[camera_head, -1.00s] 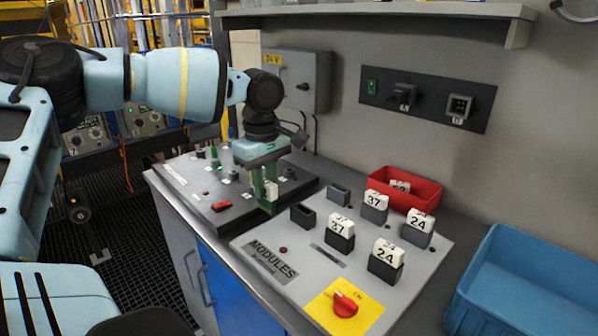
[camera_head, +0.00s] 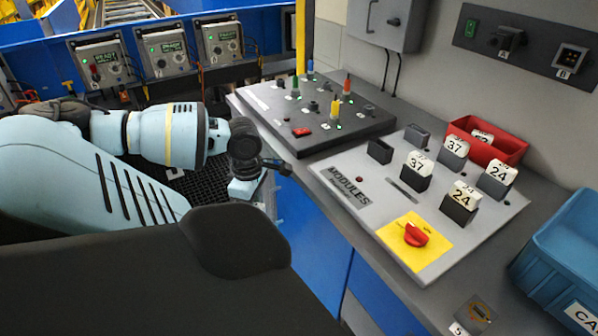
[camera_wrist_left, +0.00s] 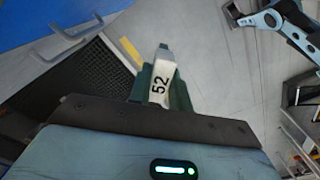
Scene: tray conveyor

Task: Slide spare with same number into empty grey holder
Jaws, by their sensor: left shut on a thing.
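A white module marked 52 (camera_wrist_left: 160,88) is between the green fingers of my left gripper (camera_wrist_left: 160,82) in the left wrist view. In the head view my left gripper (camera_head: 244,188) hangs left of the counter's front edge; its fingers and the module are hidden there. On the modules board, an empty grey holder (camera_head: 417,137) stands in the back row and an empty dark holder (camera_head: 380,152) in the front row. The other holders carry white modules marked 37 (camera_head: 420,164) and 24 (camera_head: 463,195). A white module (camera_head: 482,136) lies in the red bin (camera_head: 512,147); its number is hard to read.
A button panel (camera_head: 318,118) lies left of the board. A red knob on a yellow plate (camera_head: 413,236) is at the board's front. A blue crate (camera_head: 570,250) stands at the right. What appears to be my right gripper (camera_wrist_left: 236,13) shows in the left wrist view.

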